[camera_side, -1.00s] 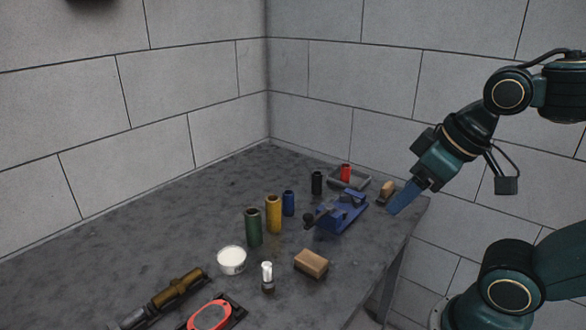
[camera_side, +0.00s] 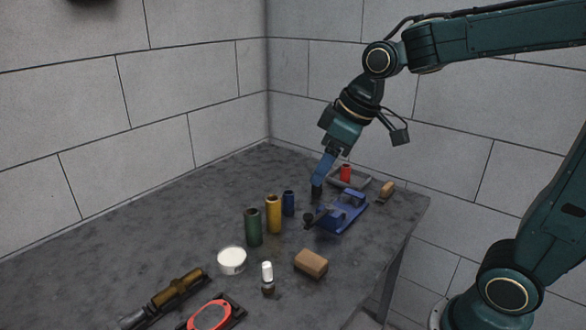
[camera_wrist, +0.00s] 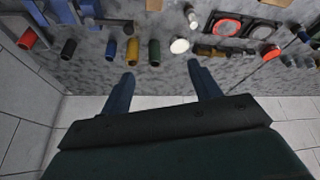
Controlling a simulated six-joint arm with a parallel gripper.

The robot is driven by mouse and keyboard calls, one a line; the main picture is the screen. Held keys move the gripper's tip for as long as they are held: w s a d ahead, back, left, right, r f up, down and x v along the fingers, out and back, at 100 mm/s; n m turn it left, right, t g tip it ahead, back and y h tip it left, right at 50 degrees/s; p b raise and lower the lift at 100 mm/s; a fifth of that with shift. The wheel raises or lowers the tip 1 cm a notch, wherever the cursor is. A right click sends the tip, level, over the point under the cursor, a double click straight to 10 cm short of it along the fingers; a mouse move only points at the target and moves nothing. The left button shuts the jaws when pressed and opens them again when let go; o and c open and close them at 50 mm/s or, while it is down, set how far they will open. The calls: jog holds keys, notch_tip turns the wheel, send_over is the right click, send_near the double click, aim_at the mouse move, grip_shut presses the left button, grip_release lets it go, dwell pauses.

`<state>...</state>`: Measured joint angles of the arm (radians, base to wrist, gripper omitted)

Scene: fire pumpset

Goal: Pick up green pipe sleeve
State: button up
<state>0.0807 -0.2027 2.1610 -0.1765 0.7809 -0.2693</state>
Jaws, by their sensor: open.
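The green pipe sleeve (camera_side: 253,228) stands upright on the grey table, left of the yellow sleeve (camera_side: 274,213) in the side view. In the wrist view the green sleeve (camera_wrist: 154,50) shows just beyond the fingertips, between their lines. My gripper (camera_side: 319,181) is open and empty, above the table at the back. It is right of and beyond the green sleeve in the side view, and partly covers the black sleeve (camera_side: 316,193). In the wrist view the two gripper fingers (camera_wrist: 161,69) are spread wide with nothing between them.
A blue sleeve (camera_side: 289,203) stands beside the yellow one. A blue vise (camera_side: 343,213), a red sleeve (camera_side: 346,172) in a grey tray, and a brown block (camera_side: 311,263) lie to the right. A white-filled cup (camera_side: 231,260) is in front. The table's left back is clear.

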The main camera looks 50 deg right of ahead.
jog(key=w+f+n, duration=0.2)
jog(key=w+f, duration=0.2)
jog(key=w, duration=0.4)
jog(key=n+g+y, duration=0.1)
jog(key=n+y, duration=0.1)
send_near(250, 220)
jog(key=shift+w+d+r, duration=0.15)
jog(key=shift+d+r, duration=0.7)
jog(key=shift+d, duration=0.15)
jog(key=shift+f, duration=0.15)
jog(key=shift+x, duration=4.1)
jog(key=shift+f, duration=0.1)
jog(key=shift+x, duration=2.5)
jog(key=shift+w, duration=0.15)
